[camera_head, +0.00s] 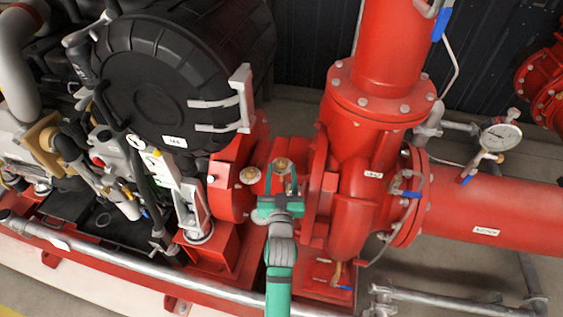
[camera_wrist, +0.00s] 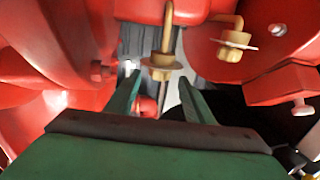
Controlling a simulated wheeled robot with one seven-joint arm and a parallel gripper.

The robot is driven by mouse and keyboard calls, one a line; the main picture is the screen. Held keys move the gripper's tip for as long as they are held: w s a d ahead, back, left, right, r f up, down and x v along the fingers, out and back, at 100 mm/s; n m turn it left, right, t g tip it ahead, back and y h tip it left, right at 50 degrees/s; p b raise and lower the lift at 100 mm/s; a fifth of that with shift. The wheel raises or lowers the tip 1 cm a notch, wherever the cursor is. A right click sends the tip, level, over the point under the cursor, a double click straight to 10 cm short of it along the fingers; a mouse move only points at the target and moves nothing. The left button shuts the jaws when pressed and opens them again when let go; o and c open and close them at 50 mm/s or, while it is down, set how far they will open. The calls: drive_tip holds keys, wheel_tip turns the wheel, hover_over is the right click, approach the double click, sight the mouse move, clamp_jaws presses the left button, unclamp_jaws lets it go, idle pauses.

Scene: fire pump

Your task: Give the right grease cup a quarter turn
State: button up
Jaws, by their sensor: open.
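The right grease cup, a small brass cup (camera_head: 283,163), sits on the red bearing housing beside the pump. In the wrist view this cup (camera_wrist: 162,62) hangs from a bent brass pipe, in line with the gap between my fingertips. My gripper (camera_head: 281,180) is open, with a green body and a finger on either side of the cup's line. In the wrist view my gripper (camera_wrist: 160,82) has its tips close to the cup; whether they flank it or stop short I cannot tell. The left grease cup (camera_head: 250,175) is nearby; it shows on the right in the wrist view (camera_wrist: 234,46).
The red pump casing (camera_head: 355,200) stands close on the right. The black engine drum (camera_head: 150,85) with a metal bracket (camera_head: 243,98) is at the upper left. A silver rail (camera_head: 130,262) runs along the front. A pressure gauge (camera_head: 501,137) is at the right.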

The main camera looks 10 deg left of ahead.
sight(282, 166)
drive_tip(key=shift+x, duration=2.35)
drive_tip(key=c, duration=1)
